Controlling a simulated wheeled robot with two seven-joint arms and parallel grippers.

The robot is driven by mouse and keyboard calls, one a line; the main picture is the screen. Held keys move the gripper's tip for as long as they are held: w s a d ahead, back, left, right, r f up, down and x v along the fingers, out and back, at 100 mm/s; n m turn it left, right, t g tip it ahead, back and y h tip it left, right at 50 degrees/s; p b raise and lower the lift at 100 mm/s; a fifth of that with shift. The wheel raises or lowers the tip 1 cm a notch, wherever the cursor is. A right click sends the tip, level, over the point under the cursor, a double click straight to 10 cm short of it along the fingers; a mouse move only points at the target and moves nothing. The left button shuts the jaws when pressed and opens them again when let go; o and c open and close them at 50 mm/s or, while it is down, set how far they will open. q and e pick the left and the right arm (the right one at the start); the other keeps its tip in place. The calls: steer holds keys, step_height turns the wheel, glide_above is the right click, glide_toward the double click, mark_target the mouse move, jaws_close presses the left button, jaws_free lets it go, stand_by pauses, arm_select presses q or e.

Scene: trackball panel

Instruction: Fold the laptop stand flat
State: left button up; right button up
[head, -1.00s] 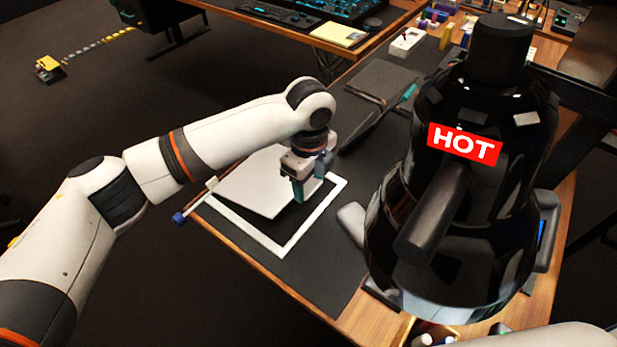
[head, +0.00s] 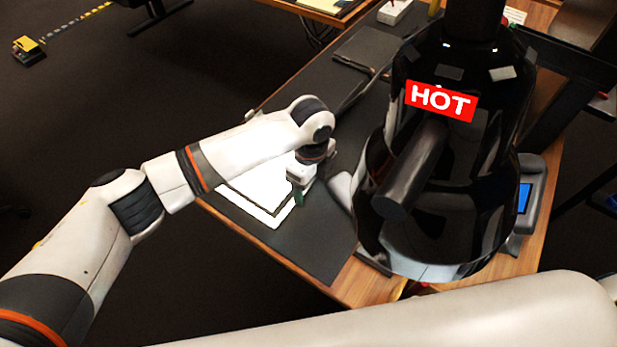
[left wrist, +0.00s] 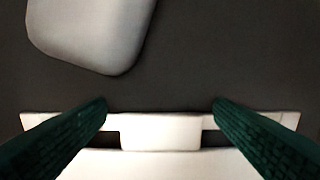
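The laptop stand is a white frame (head: 236,204) with a white plate (head: 262,182) inside it, on a dark desk mat. The plate looks low and close to the frame; I cannot tell whether it lies fully flat. My left gripper (head: 300,197) is at the stand's right edge, pointing down, its arm hiding the stand's back part. In the left wrist view my left gripper (left wrist: 160,106) has its green fingers wide apart, over the frame's edge strip (left wrist: 255,119) and either side of a white tab (left wrist: 160,132). Nothing is held. My right gripper is out of view.
A large glossy black machine with a red HOT label (head: 440,101) stands right of the stand. A grey rounded part (head: 341,188) lies between them and shows in the left wrist view (left wrist: 90,30). The mat (head: 312,248) in front is bare.

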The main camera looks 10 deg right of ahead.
arm_select(q)
steer(key=shift+w+a, duration=0.1)
steer(key=shift+a, duration=0.05)
steer(key=shift+r, duration=0.3)
step_height(320, 180, up, 11)
steer(key=shift+r, duration=0.2)
stand_by(0.4)
